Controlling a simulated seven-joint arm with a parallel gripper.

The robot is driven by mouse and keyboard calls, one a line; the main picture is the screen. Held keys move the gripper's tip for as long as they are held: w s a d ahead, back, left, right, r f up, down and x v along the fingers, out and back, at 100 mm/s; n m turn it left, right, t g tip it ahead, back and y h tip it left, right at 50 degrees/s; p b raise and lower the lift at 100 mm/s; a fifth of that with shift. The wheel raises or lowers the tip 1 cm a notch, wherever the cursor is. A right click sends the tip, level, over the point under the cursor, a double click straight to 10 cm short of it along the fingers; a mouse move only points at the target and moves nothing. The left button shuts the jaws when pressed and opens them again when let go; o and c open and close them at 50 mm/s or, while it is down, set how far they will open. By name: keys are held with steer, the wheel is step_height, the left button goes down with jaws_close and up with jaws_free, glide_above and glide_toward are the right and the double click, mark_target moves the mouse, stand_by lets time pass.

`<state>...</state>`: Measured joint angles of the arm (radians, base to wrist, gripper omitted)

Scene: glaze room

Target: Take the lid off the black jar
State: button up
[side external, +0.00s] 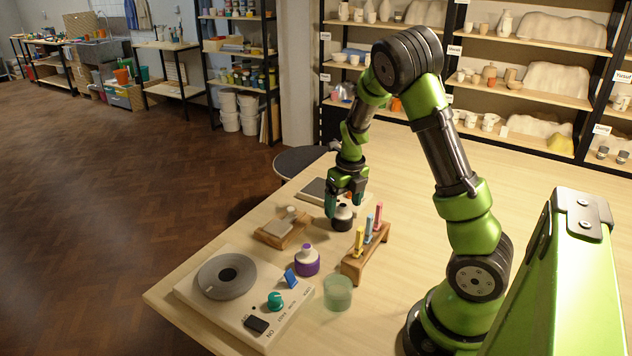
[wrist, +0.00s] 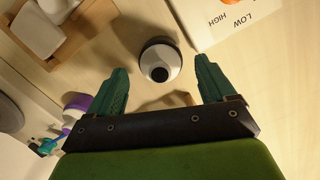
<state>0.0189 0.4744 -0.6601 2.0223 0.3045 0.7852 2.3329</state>
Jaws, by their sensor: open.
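The black jar (side external: 342,224) stands upright on the table under my gripper in the side view. Its pale lid (side external: 343,211) sits on top, with a dark knob. In the wrist view the lid (wrist: 153,64) shows from above as a pale disc with a round dark knob, and a thin dark rim of the jar (wrist: 158,41) shows behind it. My gripper (side external: 345,204) points down; in the wrist view its two green fingers (wrist: 161,75) are spread wide, with the lid between and slightly beyond their tips. I cannot tell whether either finger touches the lid.
A wooden rack with coloured sticks (side external: 352,268) stands close by. A purple jar with a pale top (side external: 307,264), a green glass (side external: 338,294), a wooden tray (side external: 271,237) and a wheel unit (side external: 190,292) are nearer the front. A flat panel (wrist: 205,30) lies behind the jar.

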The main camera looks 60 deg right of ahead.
steer(key=shift+f, duration=0.55)
steer(key=c, duration=1.1)
steer(key=shift+r, duration=0.1)
